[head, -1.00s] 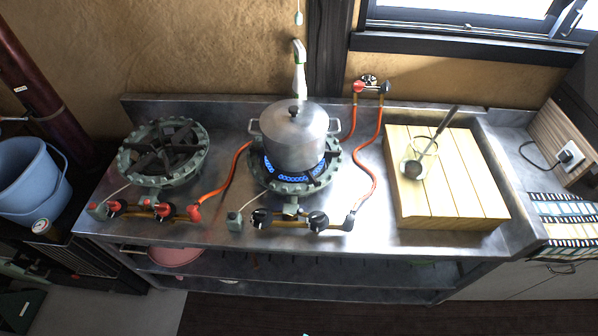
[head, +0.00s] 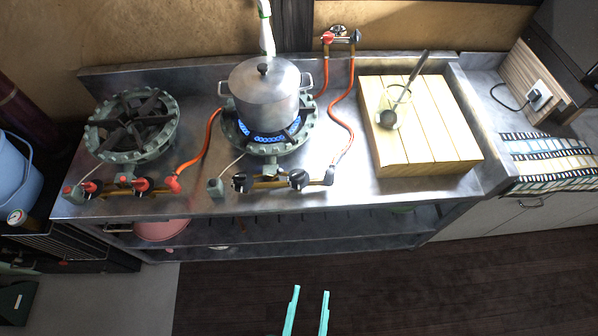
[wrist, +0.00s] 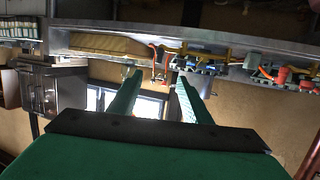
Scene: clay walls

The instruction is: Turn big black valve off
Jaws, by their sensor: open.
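The right gas burner (head: 268,140) has a lit blue flame under a lidded metal pot (head: 264,92). On the pipe at its front sit two black valve knobs, a left one (head: 240,183) and a right one (head: 299,179); I cannot tell clearly which is bigger. My gripper (head: 308,291) shows as two parted teal fingers at the bottom, over the dark floor in front of the counter. It is open and empty, apart from the knobs. In the wrist view my gripper (wrist: 158,85) also has its fingers apart, with the counter seen upside down beyond.
An unlit left burner (head: 132,125) has red knobs (head: 141,184). Orange hoses (head: 345,120) run along the steel counter (head: 350,200). A wooden board (head: 430,130) bears a glass and ladle (head: 392,105). A lower shelf (head: 300,228) lies beneath. The floor (head: 400,285) in front is clear.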

